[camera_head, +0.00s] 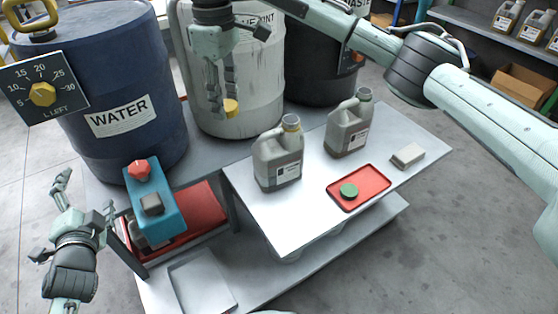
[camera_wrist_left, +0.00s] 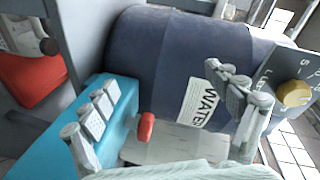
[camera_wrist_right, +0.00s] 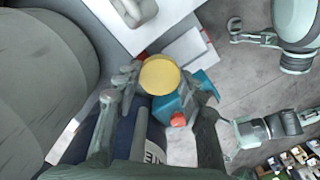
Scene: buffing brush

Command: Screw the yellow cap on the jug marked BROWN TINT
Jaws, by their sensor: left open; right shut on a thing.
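The yellow cap (camera_head: 231,108) is held between the fingertips of my right gripper (camera_head: 222,101), in the air in front of the white drum. In the right wrist view its round yellow top (camera_wrist_right: 160,75) faces the camera. Two grey jugs stand upright on the white table: a left jug (camera_head: 275,160) and a right jug (camera_head: 348,129). Both have labels too small to read, so I cannot tell which is BROWN TINT. The cap is apart from both jugs, left of and above the left one. My left gripper (camera_head: 84,203) is open and empty, low at the left.
A red tray (camera_head: 372,197) with a green cap (camera_head: 349,191) lies on the table front; a grey block (camera_head: 407,155) lies right of it. A blue WATER drum (camera_head: 110,75), white drum (camera_head: 255,95) and dark drum (camera_head: 310,60) stand behind. A teal red-knobbed device (camera_head: 165,213) is at left.

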